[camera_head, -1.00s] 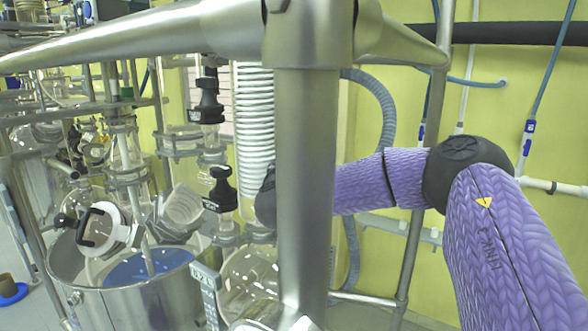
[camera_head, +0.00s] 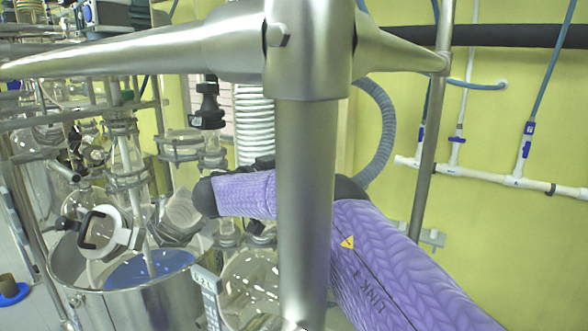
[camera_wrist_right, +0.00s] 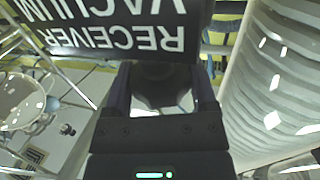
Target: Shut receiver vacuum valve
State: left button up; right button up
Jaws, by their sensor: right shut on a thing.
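In the right wrist view a black label (camera_wrist_right: 110,28) reads RECEIVER VACUUM upside down. Just below it the dark valve handle (camera_wrist_right: 160,82) sits between the fingers of my right gripper (camera_wrist_right: 162,98), which is shut on it. Which way the handle is turned is hard to tell. In the head view my purple-sleeved right arm crosses behind the steel post, and my right gripper is hidden there. A black valve (camera_head: 208,106) with a label shows above the arm; the lower black valve is covered by the arm. My left gripper is not in view.
A thick steel post (camera_head: 304,190) and crossbar stand close in front. A white ribbed hose (camera_head: 255,125) runs beside the valves and also close right of my gripper (camera_wrist_right: 275,85). Glass flasks (camera_head: 255,280) and a steel bath (camera_head: 165,305) stand below.

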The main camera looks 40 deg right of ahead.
jog(key=o, duration=1)
pick_arm(q)
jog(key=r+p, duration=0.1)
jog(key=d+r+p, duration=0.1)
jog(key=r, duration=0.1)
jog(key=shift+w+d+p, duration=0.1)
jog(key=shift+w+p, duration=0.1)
jog(key=shift+p, duration=0.15)
pick_arm(e)
jog(key=shift+o, duration=0.2)
jog(key=a, duration=0.5)
jog(key=shift+s+a, duration=0.3)
jog(key=shift+a, duration=0.05)
